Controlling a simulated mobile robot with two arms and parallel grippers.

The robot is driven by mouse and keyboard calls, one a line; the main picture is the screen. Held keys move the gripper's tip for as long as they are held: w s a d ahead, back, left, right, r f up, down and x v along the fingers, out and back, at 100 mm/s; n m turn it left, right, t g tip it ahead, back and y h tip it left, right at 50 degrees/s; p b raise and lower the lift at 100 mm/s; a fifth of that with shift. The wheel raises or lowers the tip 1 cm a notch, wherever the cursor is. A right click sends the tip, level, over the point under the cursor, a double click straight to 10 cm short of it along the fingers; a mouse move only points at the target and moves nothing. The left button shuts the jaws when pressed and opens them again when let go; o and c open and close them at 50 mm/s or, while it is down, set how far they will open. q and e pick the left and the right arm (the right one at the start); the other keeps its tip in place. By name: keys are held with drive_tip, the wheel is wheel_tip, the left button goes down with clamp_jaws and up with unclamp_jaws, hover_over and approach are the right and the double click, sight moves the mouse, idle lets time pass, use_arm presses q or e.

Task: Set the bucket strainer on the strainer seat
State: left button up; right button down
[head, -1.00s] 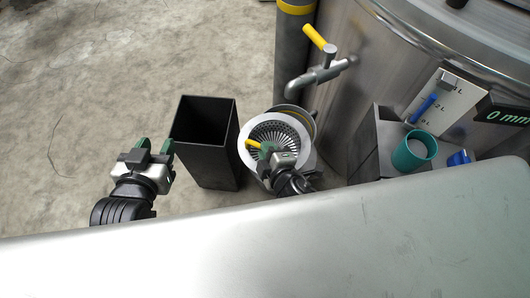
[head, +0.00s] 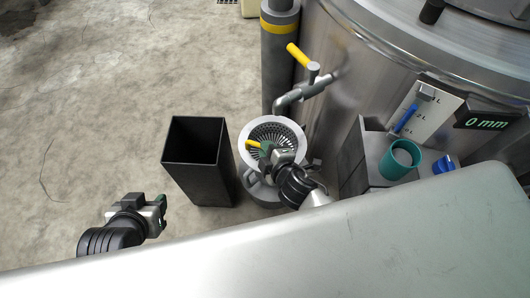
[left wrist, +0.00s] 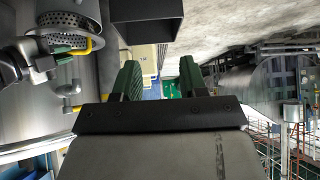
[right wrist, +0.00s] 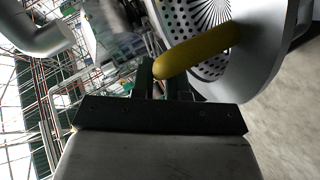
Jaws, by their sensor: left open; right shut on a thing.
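The bucket strainer (head: 293,129) is a round pale metal basket with a wide rim, perforations and a yellow handle. My right gripper (head: 266,154) is shut on the yellow handle, which also shows in the right wrist view (right wrist: 205,50). The strainer is over a grey bucket (head: 265,193) below the tap. Its rim covers the bucket's top, so I cannot make out the strainer seat or tell whether the rim touches it. The strainer (left wrist: 70,22) also shows in the left wrist view. My left gripper (head: 163,213) is open and empty, low at the left.
A black open bin (head: 205,175) stands just left of the bucket. A tap (head: 297,93) with a yellow lever juts from the large steel drum (head: 350,60). A grey holder (head: 352,172) and a teal cup (head: 398,160) are at the right. The floor at left is clear.

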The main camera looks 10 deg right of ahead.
sight(268, 138)
drive_tip(key=shift+w+d+p, duration=0.2)
drive_tip(key=shift+w+d, duration=0.4)
drive_tip(key=shift+w, duration=0.25)
drive_tip(key=shift+w+d+p, duration=0.2)
drive_tip(key=shift+w+d, duration=0.4)
drive_tip(key=shift+w, duration=0.2)
drive_tip(key=shift+f+b, duration=0.65)
drive_tip(key=shift+f, duration=0.1)
drive_tip(key=shift+f+b, duration=0.3)
drive_tip(key=shift+f, duration=0.1)
drive_tip(key=shift+f+b, duration=0.35)
drive_tip(key=shift+f, duration=0.1)
drive_tip(key=shift+f+b, duration=0.45)
drive_tip(key=shift+f, duration=0.1)
use_arm(q)
drive_tip(key=w+d+r+t+h, duration=0.2)
drive_tip(key=w+d+r+t, duration=0.1)
drive_tip(key=w+r+t, duration=0.3)
drive_tip(key=shift+r+t, duration=0.7)
drive_tip(key=shift+t, duration=0.4)
use_arm(e)
drive_tip(key=shift+f, duration=0.35)
use_arm(q)
drive_tip(key=shift+w, duration=0.1)
